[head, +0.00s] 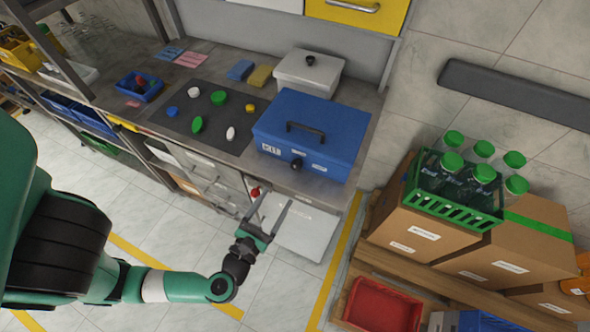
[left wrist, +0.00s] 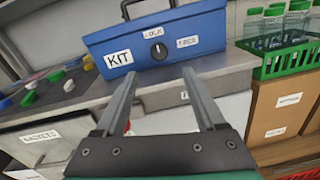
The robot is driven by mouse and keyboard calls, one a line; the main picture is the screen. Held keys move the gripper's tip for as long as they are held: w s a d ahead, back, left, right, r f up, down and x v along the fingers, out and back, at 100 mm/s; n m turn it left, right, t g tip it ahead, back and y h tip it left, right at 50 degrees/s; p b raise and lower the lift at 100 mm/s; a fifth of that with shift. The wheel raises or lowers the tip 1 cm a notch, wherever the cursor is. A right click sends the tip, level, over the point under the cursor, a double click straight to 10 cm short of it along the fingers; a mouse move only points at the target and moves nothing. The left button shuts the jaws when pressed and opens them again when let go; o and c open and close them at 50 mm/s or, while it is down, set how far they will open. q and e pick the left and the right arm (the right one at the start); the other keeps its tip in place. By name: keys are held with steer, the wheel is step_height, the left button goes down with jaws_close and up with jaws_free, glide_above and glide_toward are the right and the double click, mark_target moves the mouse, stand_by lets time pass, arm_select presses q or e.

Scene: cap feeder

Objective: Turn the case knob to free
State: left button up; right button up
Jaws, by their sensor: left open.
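The blue case (head: 322,128), labelled KIT, stands on the bench with its lid shut and a dark handle on top. Its round black knob (head: 297,164) is on the front face. My right gripper is not in view.
A dark mat (head: 207,110) with coloured caps lies left of the case, and a white lidded box (head: 308,73) stands behind it. Cardboard boxes with a green bottle crate (head: 454,212) stand to the right. The floor before the bench is mostly clear.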

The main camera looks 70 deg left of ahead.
mark_target(295, 168)
arm_select(q)
steer(key=x, duration=1.1)
steer(key=shift+a, duration=0.15)
jaws_close()
